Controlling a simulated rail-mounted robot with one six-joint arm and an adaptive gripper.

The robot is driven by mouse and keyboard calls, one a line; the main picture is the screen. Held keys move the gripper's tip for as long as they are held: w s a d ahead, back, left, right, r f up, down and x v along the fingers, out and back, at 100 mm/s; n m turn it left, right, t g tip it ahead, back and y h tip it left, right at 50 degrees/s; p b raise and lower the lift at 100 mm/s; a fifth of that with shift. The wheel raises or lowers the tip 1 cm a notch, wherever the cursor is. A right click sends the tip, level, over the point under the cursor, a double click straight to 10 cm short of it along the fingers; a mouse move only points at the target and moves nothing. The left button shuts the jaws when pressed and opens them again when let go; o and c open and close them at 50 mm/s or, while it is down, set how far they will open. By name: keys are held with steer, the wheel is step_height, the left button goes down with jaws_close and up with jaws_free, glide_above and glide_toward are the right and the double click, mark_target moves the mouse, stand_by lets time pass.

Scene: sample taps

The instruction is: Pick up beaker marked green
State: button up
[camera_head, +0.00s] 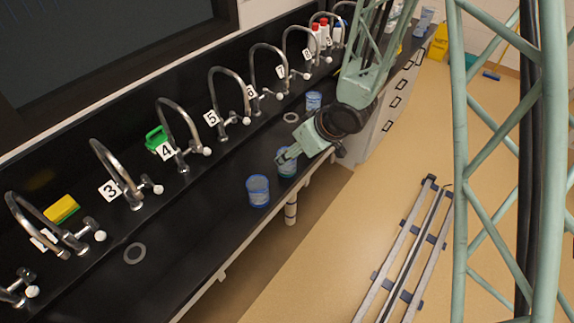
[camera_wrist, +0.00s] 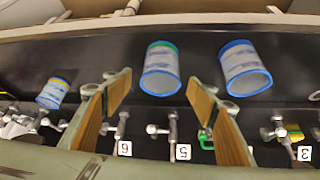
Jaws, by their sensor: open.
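The beaker with the green rim (camera_wrist: 161,72) stands near the bench's front edge in the wrist view, framed between my finger pads. In the head view this beaker (camera_head: 288,169) is partly hidden by my gripper (camera_head: 287,156). In the wrist view my gripper (camera_wrist: 160,92) is open, with wooden-looking pads spread apart and nothing held. I cannot tell whether the pads are beside the beaker or short of it. A blue-rimmed beaker (camera_wrist: 246,70) stands close by, also seen in the head view (camera_head: 258,190).
A row of numbered curved taps (camera_head: 215,95) runs along the back of the black bench (camera_head: 190,225). A green item (camera_head: 156,138) and a yellow sponge (camera_head: 62,210) lie by the taps. Grey rings (camera_head: 134,253) mark the bench. Red-capped bottles (camera_head: 315,38) stand farther off.

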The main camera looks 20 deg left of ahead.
steer(key=shift+w+a+f, duration=0.1)
steer(key=shift+a+f, duration=0.05)
steer(key=shift+f, duration=0.15)
steer(key=shift+b+x, duration=0.35)
steer(key=shift+x, duration=2.25)
steer(key=shift+c, duration=0.9)
steer(key=c, duration=0.7)
